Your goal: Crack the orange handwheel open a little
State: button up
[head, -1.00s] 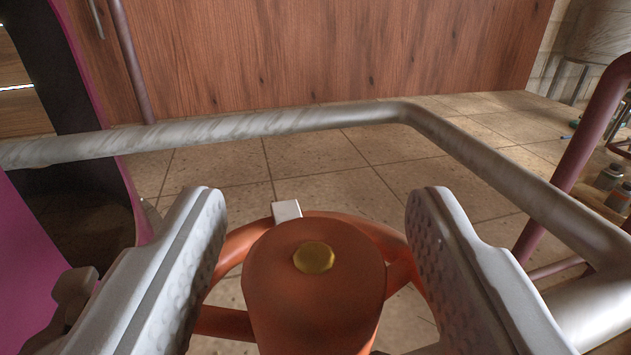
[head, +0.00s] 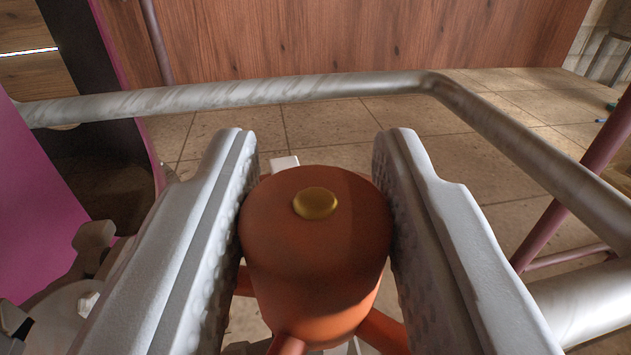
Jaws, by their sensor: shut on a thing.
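The orange handwheel (head: 370,330) is at the bottom centre of the head view. Its thick orange hub (head: 315,250) carries a brass cap (head: 315,203) on top. A small white block (head: 284,163) shows just behind the hub. My gripper (head: 315,190) has one grey dimpled finger on each side of the hub, and both press against it. It is shut on the hub. The fingers hide most of the wheel's rim, and only parts of the spokes show below the hub.
A pale metal pipe (head: 240,95) crosses behind the handwheel and bends down along the right. A mauve post (head: 580,185) stands at the right. A magenta panel (head: 45,215) is at the left. A wooden front (head: 350,40) closes the back, with tiled floor (head: 340,125) before it.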

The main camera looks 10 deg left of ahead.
jog(key=n+g+y, duration=0.1)
jog(key=n+y, duration=0.1)
jog(key=y, duration=0.1)
jog(key=n+g+y, duration=0.1)
jog(key=n+y, duration=0.1)
jog(key=y, duration=0.1)
jog(key=shift+w+d+n+g+y, duration=0.1)
jog(key=shift+n+g+y, duration=2.3)
jog(key=shift+g+y, duration=0.2)
jog(key=shift+y, duration=0.1)
jog(key=shift+g, duration=0.3)
jog(key=o, duration=0.9)
jog(key=shift+o, duration=0.2)
jog(key=v, duration=1.7)
jog(key=shift+f, duration=0.25)
jog(key=shift+d, duration=0.2)
